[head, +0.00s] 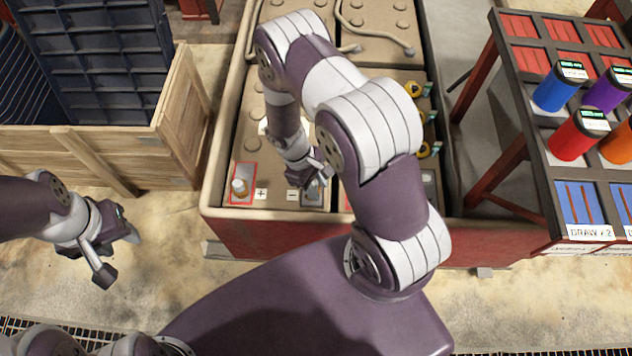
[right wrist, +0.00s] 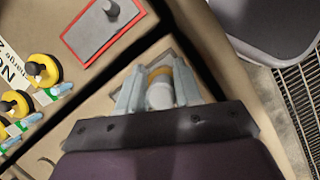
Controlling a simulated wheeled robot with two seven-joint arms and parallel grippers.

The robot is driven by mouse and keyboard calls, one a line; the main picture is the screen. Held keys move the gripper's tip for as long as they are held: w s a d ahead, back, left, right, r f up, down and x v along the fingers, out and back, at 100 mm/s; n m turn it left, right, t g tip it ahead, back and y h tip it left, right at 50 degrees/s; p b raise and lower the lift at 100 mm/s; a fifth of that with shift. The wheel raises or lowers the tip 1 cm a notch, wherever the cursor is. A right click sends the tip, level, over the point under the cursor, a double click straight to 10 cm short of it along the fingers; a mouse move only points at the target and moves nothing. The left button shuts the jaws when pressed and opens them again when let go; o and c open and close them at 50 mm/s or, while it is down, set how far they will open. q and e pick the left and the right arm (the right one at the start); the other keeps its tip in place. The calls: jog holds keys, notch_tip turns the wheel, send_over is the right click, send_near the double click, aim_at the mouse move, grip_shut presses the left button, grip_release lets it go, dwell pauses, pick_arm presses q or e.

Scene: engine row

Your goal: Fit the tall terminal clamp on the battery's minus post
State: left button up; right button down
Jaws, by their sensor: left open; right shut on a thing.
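The battery (head: 275,213) is a tan block top with a plus and a minus mark near its front edge. The minus post's grey-edged pad (head: 312,201) lies under my right gripper (head: 314,184), which hides most of the post. In the right wrist view, my right gripper (right wrist: 160,88) is shut on a pale cylinder with a brass-coloured band, apparently the tall terminal clamp (right wrist: 160,94). It is over the minus pad; I cannot tell whether it is seated on the post. My left gripper (head: 122,240) is open and empty, left of the battery.
A neighbouring red-edged pad with a grey post (right wrist: 110,8) is close to my right gripper. Yellow rings with dark knobs (right wrist: 42,70) sit farther off. A wooden crate (head: 130,150) stands left, a rack with coloured cylinders (head: 555,88) right. The floor in front is clear.

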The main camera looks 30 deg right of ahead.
jog(key=shift+f, duration=0.25)
jog(key=c, duration=0.7)
grip_release()
jog(key=p+v, duration=0.3)
jog(key=v, duration=0.9)
jog(key=shift+a+r, duration=0.15)
jog(key=shift+r, duration=0.2)
